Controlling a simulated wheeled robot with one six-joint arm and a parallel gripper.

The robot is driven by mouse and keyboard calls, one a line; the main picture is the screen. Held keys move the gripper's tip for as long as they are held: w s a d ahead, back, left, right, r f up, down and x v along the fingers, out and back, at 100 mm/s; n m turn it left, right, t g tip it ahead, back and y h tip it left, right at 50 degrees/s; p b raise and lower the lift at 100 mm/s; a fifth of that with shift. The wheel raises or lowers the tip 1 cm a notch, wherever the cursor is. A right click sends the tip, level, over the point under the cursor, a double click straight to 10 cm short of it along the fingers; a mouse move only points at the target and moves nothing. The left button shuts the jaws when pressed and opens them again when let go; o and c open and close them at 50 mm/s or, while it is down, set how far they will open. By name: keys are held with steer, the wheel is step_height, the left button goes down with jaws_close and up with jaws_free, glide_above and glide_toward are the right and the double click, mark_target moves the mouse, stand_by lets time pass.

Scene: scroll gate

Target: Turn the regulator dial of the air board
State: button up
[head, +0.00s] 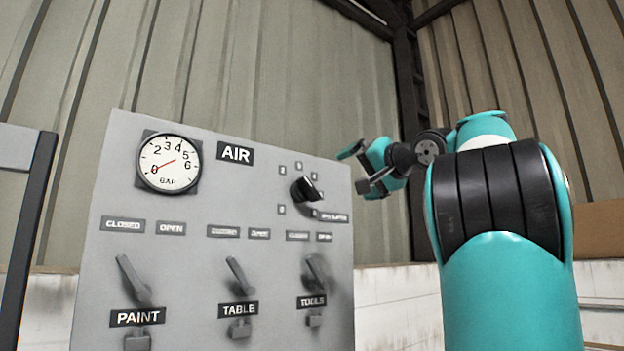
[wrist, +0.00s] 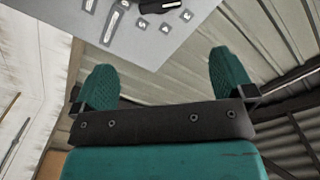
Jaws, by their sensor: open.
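The air board (head: 230,180) is a grey panel on the left of the head view, with an AIR label at its top. Its black regulator dial (head: 306,189) sits at the upper right, with small position plates around it. In the wrist view the dial (wrist: 160,6) shows at the top edge, partly cut off. My gripper (head: 352,168) is open and empty, to the right of the dial and apart from it. In the wrist view its two teal fingers (wrist: 165,82) are spread with nothing between them.
A round pressure gauge (head: 169,162) at the board's upper left has its red needle near 0. Levers for paint (head: 134,280), table (head: 240,276) and tools (head: 318,274) stand out below. A corrugated wall (head: 270,70) lies behind.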

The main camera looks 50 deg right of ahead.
mark_target(313, 187)
steer(key=p+x, duration=0.5)
steer(key=x, duration=1.1)
steer(key=shift+d+r+p, duration=0.15)
steer(key=shift+p, duration=0.2)
steer(key=shift+w+d, duration=0.15)
steer(key=shift+w, duration=0.4)
steer(key=c, duration=0.8)
